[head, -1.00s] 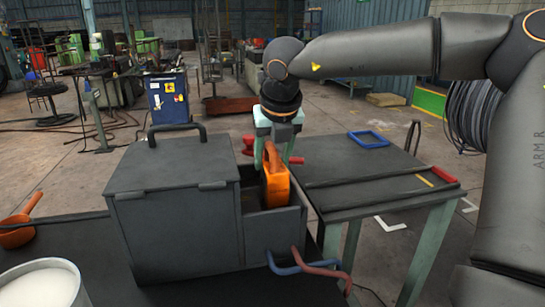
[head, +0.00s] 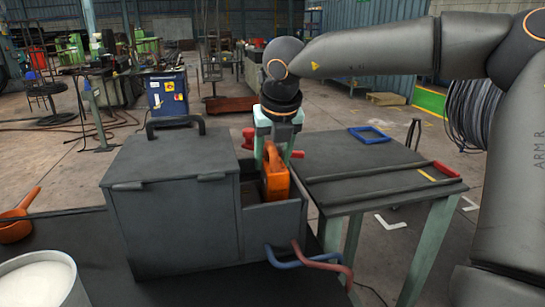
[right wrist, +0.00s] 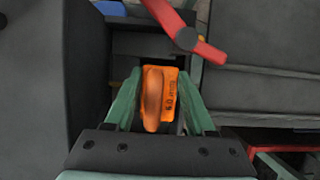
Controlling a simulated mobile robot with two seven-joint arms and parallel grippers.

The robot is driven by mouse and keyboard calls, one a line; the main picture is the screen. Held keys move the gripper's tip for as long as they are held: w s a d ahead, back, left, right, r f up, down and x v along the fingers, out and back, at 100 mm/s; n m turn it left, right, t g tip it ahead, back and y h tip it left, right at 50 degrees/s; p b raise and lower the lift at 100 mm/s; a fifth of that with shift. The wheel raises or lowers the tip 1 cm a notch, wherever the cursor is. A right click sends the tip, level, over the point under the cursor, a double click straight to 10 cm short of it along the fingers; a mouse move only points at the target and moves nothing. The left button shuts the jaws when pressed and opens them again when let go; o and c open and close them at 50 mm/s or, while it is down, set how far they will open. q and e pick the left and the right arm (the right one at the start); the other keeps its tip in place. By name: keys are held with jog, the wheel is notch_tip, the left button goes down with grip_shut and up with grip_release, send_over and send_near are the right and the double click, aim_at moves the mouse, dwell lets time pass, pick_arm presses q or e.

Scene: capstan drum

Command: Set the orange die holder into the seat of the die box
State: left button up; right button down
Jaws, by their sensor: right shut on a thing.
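The orange die holder (head: 275,177) is upright in the open right-hand compartment of the dark grey die box (head: 182,225). Its upper part stands above the compartment's front wall, and its lower end is hidden behind that wall. My right gripper (head: 273,153) is shut on the holder from above. In the right wrist view the holder (right wrist: 158,97) sits between the two green fingers (right wrist: 158,92), with the compartment walls around it. I cannot tell whether the holder touches the seat floor. My left gripper is out of view.
A blue and a red hooked bar (head: 310,259) stick out at the box's front right. A green-legged table (head: 370,178) with a blue frame (head: 369,135) stands at the right. An orange ladle (head: 17,225) and a white-filled tub (head: 38,282) are at the left.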

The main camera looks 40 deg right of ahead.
jog(key=shift+r, duration=0.15)
jog(key=shift+f+b, duration=0.65)
dwell(0.4)
